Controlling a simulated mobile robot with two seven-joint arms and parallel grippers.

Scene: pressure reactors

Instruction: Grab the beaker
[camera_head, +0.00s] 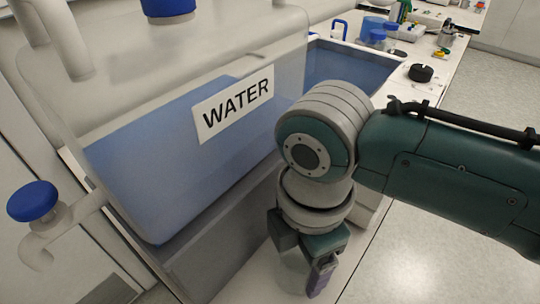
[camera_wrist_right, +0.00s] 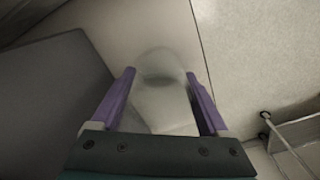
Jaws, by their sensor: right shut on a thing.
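The clear glass beaker (camera_wrist_right: 163,95) is between the two purple fingers of my right gripper (camera_wrist_right: 160,78) in the right wrist view. The gripper is shut on it, one finger along each side. In the head view the right gripper (camera_head: 306,272) points down over the white bench, and the beaker (camera_head: 290,272) shows only faintly there, partly hidden by the gripper. I cannot tell whether the beaker's base touches the bench. My left gripper is in neither view.
A large clear tank of blue water labelled WATER (camera_head: 238,100) stands just left of my right arm. A blue-knobbed tap (camera_head: 36,203) is at far left. Bottles and a black round object (camera_head: 421,73) stand farther back. Open floor lies right of the bench edge.

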